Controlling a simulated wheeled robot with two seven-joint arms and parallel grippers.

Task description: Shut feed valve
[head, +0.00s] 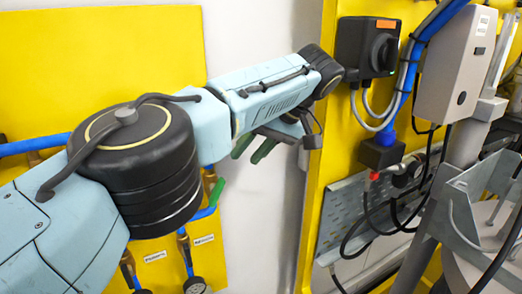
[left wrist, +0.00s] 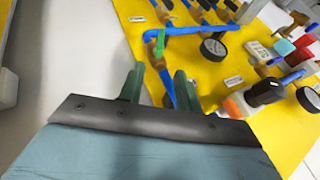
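A small valve with a green lever (left wrist: 159,40) sits on a blue pipe (left wrist: 185,31) on the yellow panel in the left wrist view. A green lever (head: 216,193) also shows in the head view, partly behind my left arm. The labels are too small to read, so I cannot tell for sure which valve is the feed valve. My left gripper (head: 253,148) has two green fingers apart with nothing between them. In the left wrist view the gripper (left wrist: 158,86) points toward the green-lever valve, apparently short of it. My right gripper is in neither view.
A pressure gauge (left wrist: 213,47) is right of the lever. A black knob (left wrist: 265,91) and red and blue fittings stand farther right. In the head view, a black switch box (head: 367,47) and grey box (head: 455,65) are at the right. White wall (head: 255,210) lies between the yellow panels.

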